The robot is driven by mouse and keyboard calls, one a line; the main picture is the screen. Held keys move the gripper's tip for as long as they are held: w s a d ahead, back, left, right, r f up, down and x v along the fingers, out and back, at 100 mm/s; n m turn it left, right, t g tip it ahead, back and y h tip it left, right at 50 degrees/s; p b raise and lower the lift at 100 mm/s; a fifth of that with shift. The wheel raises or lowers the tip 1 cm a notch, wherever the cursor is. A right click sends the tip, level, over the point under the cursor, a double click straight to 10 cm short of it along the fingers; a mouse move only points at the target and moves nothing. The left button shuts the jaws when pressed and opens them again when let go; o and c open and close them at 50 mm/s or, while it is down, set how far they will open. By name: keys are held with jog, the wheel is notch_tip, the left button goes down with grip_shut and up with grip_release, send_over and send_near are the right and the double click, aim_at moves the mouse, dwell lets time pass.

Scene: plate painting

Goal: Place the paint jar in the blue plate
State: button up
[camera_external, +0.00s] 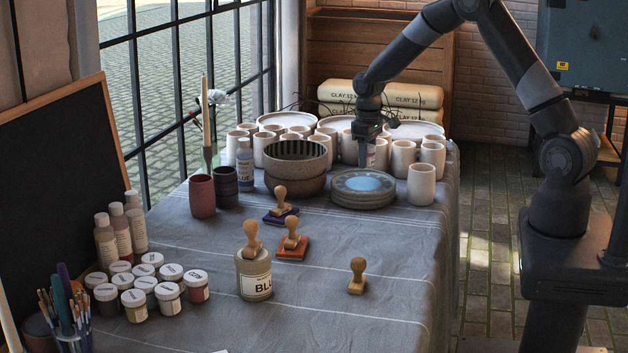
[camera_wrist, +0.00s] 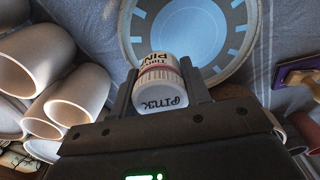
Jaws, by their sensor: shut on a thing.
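My gripper (camera_wrist: 163,92) is shut on a small white paint jar (camera_wrist: 160,68) with a pink band and a label reading "PINK". The jar sits between the two fingers in the wrist view. In the external view the jar (camera_external: 371,157) shows only in part below my gripper (camera_external: 367,150). The blue plate (camera_wrist: 191,42) has a grey rim with blue marks and a light blue centre. It also shows in the external view, on top of a stack of plates (camera_external: 362,198) at the right of the table. The jar is at the near edge of the plate in the wrist view; its height above it is unclear.
White cups (camera_external: 404,158) crowd behind and beside the plates, with one cup (camera_external: 421,184) close on the right. Stacked bowls (camera_external: 296,165) stand on the left. Stamps (camera_external: 291,240), a large jar (camera_external: 254,274) and several paint jars (camera_external: 168,297) are nearer the front.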

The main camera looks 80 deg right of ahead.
jog(key=shift+f, duration=1.7)
jog(key=shift+f, duration=0.15)
jog(key=o, duration=0.7)
jog(key=shift+o, duration=0.2)
